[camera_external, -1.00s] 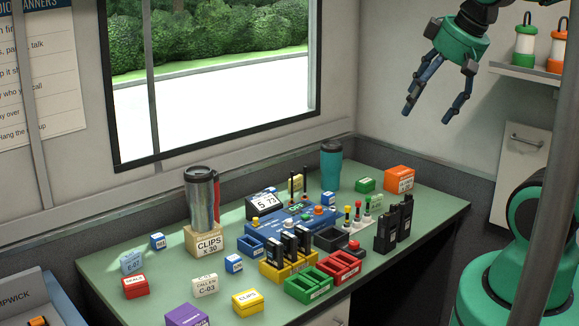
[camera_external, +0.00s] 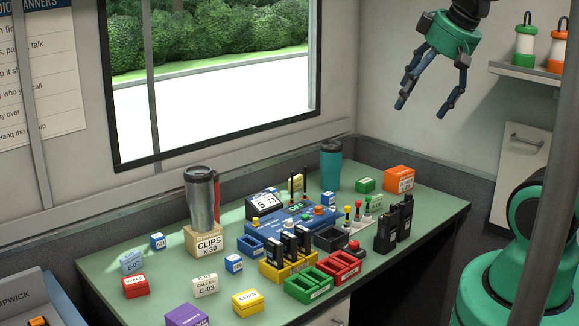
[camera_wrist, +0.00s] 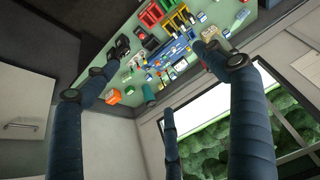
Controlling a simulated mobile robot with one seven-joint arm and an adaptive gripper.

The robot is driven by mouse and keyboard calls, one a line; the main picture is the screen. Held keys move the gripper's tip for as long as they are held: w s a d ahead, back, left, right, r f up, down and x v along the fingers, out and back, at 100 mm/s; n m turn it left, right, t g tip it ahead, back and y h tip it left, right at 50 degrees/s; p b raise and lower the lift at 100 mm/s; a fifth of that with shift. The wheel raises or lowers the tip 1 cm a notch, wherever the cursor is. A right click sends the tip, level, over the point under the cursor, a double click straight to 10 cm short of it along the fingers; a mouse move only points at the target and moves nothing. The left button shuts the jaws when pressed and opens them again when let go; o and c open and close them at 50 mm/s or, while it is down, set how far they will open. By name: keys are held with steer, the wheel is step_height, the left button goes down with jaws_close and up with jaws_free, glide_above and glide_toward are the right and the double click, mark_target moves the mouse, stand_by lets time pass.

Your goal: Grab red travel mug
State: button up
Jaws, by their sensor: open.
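A steel travel mug with a red handle (camera_external: 200,196) stands upright on a tan box marked CLIPS X 30 (camera_external: 205,241), at the left back of the desk by the window. No wholly red mug shows. A teal travel mug with a dark lid (camera_external: 331,166) stands at the desk's back right corner; it also shows in the wrist view (camera_wrist: 149,94). My gripper (camera_external: 420,110) is open and empty, fingers spread and pointing down, high above the desk's right back side and far from the red-handled mug. Its fingers (camera_wrist: 163,70) also frame the desk in the wrist view.
The green desk (camera_external: 110,268) is crowded: a blue console (camera_external: 292,221), black radios (camera_external: 393,226), green trays (camera_external: 307,287), an orange box (camera_external: 399,178) and several small labelled blocks. A shelf with lanterns (camera_external: 524,42) is right of my gripper. Air above the desk is clear.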

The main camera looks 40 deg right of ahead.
steer(key=w+a+n+g+y+p, duration=0.1)
steer(key=w+a+n, duration=0.1)
steer(key=w, duration=1.5)
steer(key=w+a+n+y+p, duration=0.1)
steer(key=w+a+n+p, duration=0.15)
steer(key=w, duration=1.35)
steer(key=w+a+f+n+g+y+p, duration=0.1)
steer(key=w+f+n, duration=0.3)
steer(key=w+f, duration=2)
steer(key=w+a+p, duration=0.1)
steer(key=w, duration=0.2)
steer(key=shift+w+a+f, duration=0.15)
steer(key=shift+w+f, duration=0.15)
steer(key=shift+f, duration=0.05)
steer(key=shift+f, duration=0.1)
steer(key=shift+x, duration=4.2)
steer(key=shift+s+a+f, duration=0.1)
steer(key=shift+s+a, duration=0.05)
